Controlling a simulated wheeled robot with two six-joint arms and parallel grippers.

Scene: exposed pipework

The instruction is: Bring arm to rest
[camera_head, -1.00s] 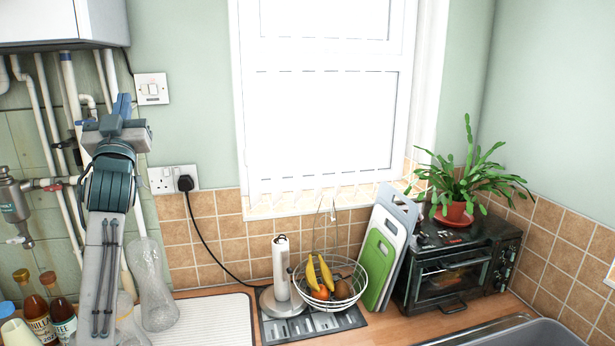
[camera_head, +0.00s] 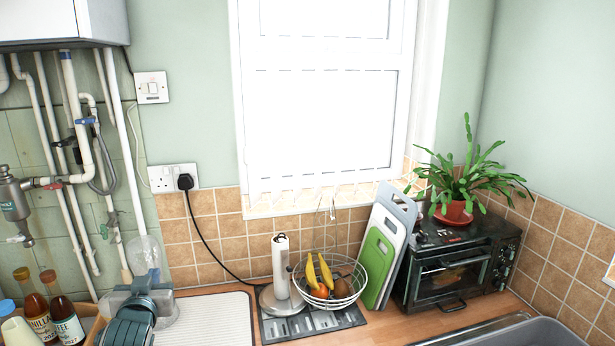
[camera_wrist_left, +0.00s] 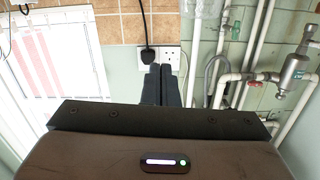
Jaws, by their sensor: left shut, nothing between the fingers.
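My left arm is folded low at the lower left of the head view, in front of the white ribbed mat (camera_head: 215,318). My left gripper (camera_head: 153,274) points up and away from me toward the wall. In the left wrist view its two dark fingers (camera_wrist_left: 162,84) lie together with nothing between them. That view is upside down. My right gripper is in neither view.
Pipes with valves (camera_head: 85,150) run down the left wall. Syrup bottles (camera_head: 38,310) and a clear glass vessel (camera_head: 143,255) stand close around my left arm. A paper towel holder (camera_head: 281,270), fruit basket (camera_head: 330,285) and toaster oven (camera_head: 455,275) stand further right.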

